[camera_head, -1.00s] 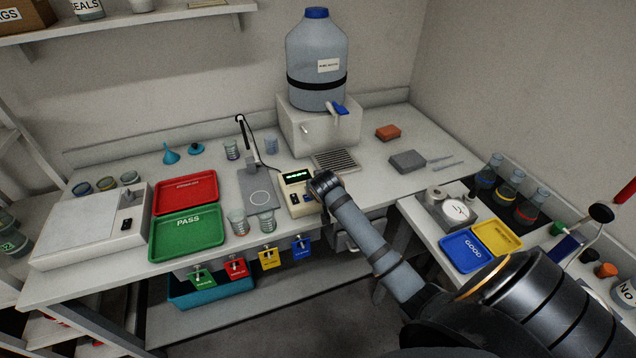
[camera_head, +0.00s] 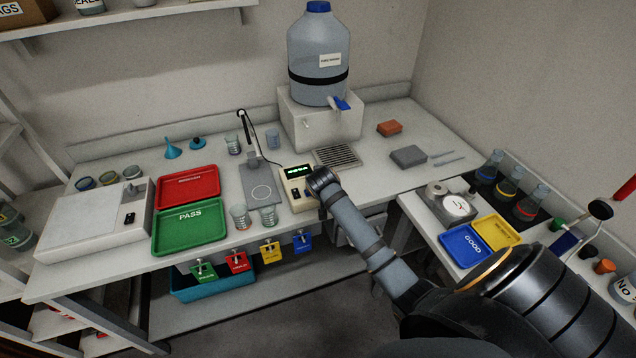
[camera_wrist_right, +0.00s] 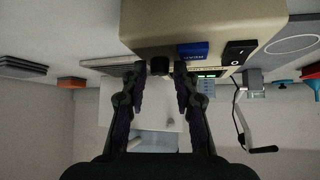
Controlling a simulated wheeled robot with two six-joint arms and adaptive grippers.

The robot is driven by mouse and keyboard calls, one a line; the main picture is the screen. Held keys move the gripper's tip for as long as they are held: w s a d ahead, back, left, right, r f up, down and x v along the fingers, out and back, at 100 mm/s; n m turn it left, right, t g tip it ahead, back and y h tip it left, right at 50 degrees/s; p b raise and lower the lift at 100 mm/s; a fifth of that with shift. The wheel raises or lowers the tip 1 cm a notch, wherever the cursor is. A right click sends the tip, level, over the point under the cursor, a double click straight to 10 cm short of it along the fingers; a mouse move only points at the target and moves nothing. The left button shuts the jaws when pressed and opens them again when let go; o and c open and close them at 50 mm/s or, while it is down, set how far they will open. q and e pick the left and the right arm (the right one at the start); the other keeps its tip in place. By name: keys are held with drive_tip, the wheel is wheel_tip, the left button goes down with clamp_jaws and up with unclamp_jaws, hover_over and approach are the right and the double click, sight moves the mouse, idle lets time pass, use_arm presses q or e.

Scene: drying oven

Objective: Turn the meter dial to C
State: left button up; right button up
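The meter (camera_head: 296,187) is a beige box with a lit green display, standing on the bench right of the stirrer-like grey plate. In the right wrist view the meter (camera_wrist_right: 200,28) appears upside down. Its dark round dial (camera_wrist_right: 160,66) shows between my right gripper's fingertips. My right gripper (camera_wrist_right: 160,72) is open, with one finger on each side of the dial and a small gap visible on both sides. In the head view my right gripper (camera_head: 322,182) is at the meter's right front and hides the dial. The dial's letters cannot be read. My left gripper is not in view.
On the meter's face are a blue button (camera_wrist_right: 193,50) and a black rocker switch (camera_wrist_right: 240,52). A probe on a stand (camera_head: 247,135) and a drain grate (camera_head: 337,158) are close behind.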

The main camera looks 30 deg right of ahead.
drive_tip(key=v, duration=1.2)
drive_tip(key=s+a+f+n+g+y, duration=0.1)
drive_tip(key=s+a+f+n, duration=0.2)
drive_tip(key=s, duration=0.4)
drive_tip(key=s+a+f+n+g+y, duration=0.1)
drive_tip(key=s+a+f+n+g, duration=0.1)
drive_tip(key=s+f, duration=0.4)
drive_tip(key=s+a+f+n+g+y, duration=0.1)
drive_tip(key=s+a+f+n+y, duration=0.15)
drive_tip(key=s, duration=0.55)
wheel_tip(320, 180, down, 26)
drive_tip(key=s+d+m+g+h, duration=0.1)
drive_tip(key=s+d, duration=0.1)
drive_tip(key=s+d+f+g, duration=0.1)
drive_tip(key=s+f, duration=1.5)
drive_tip(key=s, duration=0.2)
drive_tip(key=shift+s+d+f+g, duration=0.15)
drive_tip(key=shift+d+g, duration=0.05)
drive_tip(key=shift+g, duration=0.1)
